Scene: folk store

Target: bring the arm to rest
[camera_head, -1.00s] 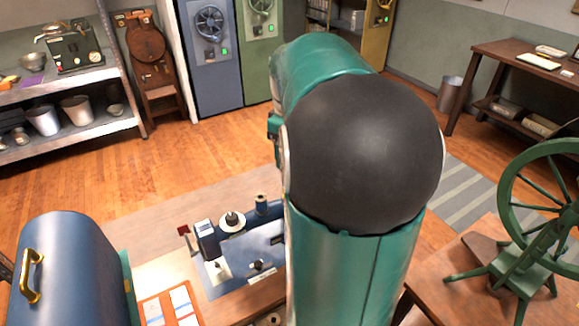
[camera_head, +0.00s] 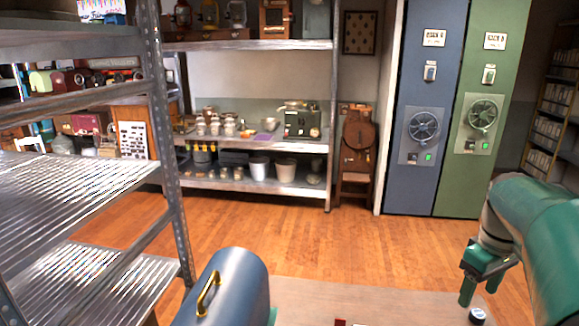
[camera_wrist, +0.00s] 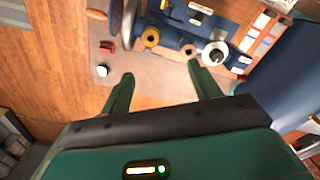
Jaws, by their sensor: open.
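My gripper (camera_head: 480,285) is at the lower right of the head view, at the end of my green arm, pointing down. In the wrist view my gripper (camera_wrist: 160,75) has its two green fingers wide apart. Nothing is between them, and it holds nothing. The floor and a pale mat show beyond the fingertips.
A blue case (camera_head: 225,285) with a brass handle stands at the lower middle. A metal shelf (camera_head: 85,190) stands close at left. Blue (camera_head: 422,90) and green (camera_head: 482,100) cabinets stand behind. Wooden floor (camera_head: 330,235) is open between.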

